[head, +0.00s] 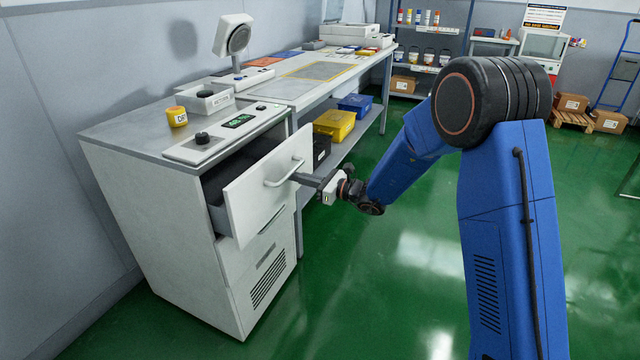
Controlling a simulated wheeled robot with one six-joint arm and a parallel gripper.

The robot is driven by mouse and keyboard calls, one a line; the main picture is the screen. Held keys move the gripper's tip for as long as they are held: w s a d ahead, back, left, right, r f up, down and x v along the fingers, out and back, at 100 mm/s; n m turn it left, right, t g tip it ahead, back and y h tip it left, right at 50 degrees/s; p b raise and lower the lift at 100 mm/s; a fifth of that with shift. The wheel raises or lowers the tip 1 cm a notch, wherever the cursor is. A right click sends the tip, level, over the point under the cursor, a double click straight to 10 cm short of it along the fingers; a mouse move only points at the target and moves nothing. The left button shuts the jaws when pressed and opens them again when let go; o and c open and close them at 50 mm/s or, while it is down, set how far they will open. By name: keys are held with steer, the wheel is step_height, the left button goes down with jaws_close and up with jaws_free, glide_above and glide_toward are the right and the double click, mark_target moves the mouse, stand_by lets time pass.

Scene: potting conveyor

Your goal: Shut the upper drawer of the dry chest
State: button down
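The dry chest (165,225) is a white cabinet with a grey top, at the left of the head view. Its upper drawer (255,205) stands pulled out, with a dark interior showing behind its front. A lower drawer front (268,255) beneath it looks flush with the chest. The upper drawer has a pale bar handle (282,177). My gripper (298,178) is at the right end of this handle, its fingers pointing left. The fingertips are small here, and I cannot tell whether they are parted, or whether they touch or hold the handle.
A control panel (200,147) and a yellow pot (177,117) sit on the chest top. A long workbench (300,88) adjoins behind, with yellow (335,124) and blue (355,104) bins on its lower shelf. The green floor (400,270) in front is clear.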

steer(key=x, duration=0.8)
steer(key=shift+a+f, duration=0.1)
steer(key=shift+a, duration=0.1)
steer(key=shift+w+a, duration=0.15)
steer(key=shift+a, duration=0.05)
steer(key=shift+r, duration=0.25)
